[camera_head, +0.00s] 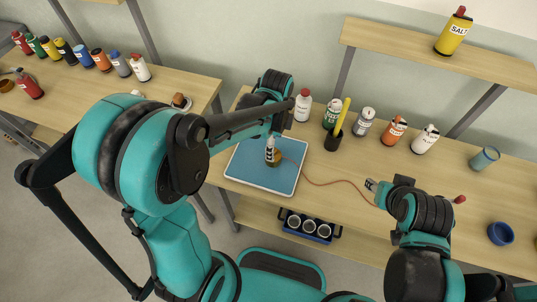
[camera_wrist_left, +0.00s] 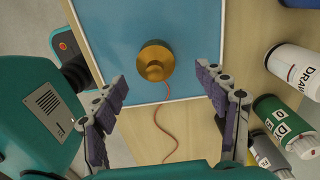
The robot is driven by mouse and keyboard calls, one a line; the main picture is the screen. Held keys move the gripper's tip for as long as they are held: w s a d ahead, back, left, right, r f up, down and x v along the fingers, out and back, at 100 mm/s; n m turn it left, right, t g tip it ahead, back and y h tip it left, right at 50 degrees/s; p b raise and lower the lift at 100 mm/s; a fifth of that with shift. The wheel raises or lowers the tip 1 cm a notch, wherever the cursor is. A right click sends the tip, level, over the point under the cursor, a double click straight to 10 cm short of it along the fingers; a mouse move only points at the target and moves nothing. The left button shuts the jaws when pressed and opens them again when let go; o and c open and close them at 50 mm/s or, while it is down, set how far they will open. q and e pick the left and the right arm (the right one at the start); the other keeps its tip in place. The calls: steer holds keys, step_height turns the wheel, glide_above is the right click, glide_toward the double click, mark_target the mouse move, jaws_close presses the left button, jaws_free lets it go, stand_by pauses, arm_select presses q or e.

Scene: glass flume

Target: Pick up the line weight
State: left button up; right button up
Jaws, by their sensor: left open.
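The line weight (camera_wrist_left: 154,64) is a round brass piece with a knob on top, standing on the blue tray (camera_wrist_left: 112,28). A red line runs from it. In the head view the weight (camera_head: 277,159) is partly hidden by my left gripper (camera_head: 270,154). In the left wrist view my left gripper (camera_wrist_left: 163,88) is open and empty, one finger to each side of the picture, with the weight ahead, between and slightly beyond the fingertips. My right gripper (camera_head: 372,186) is apart, over the table to the right of the tray; its jaw opening is too small to judge.
Several bottles and a black cup with a yellow stick (camera_head: 335,137) stand behind and right of the tray. The red line (camera_head: 335,182) crosses the table toward my right gripper. A blue bowl (camera_head: 500,233) sits far right. A caddy of cups (camera_head: 308,226) is on the lower shelf.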

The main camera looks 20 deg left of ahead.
arm_select(q)
steer(key=f+b, duration=0.1)
steer(key=f, duration=0.1)
steer(key=f+b, duration=0.1)
steer(key=f, duration=0.1)
steer(key=f+b, duration=0.1)
steer(key=f, duration=0.2)
steer(key=shift+s, duration=0.3)
steer(key=shift+r, duration=0.15)
steer(key=c, duration=1.5)
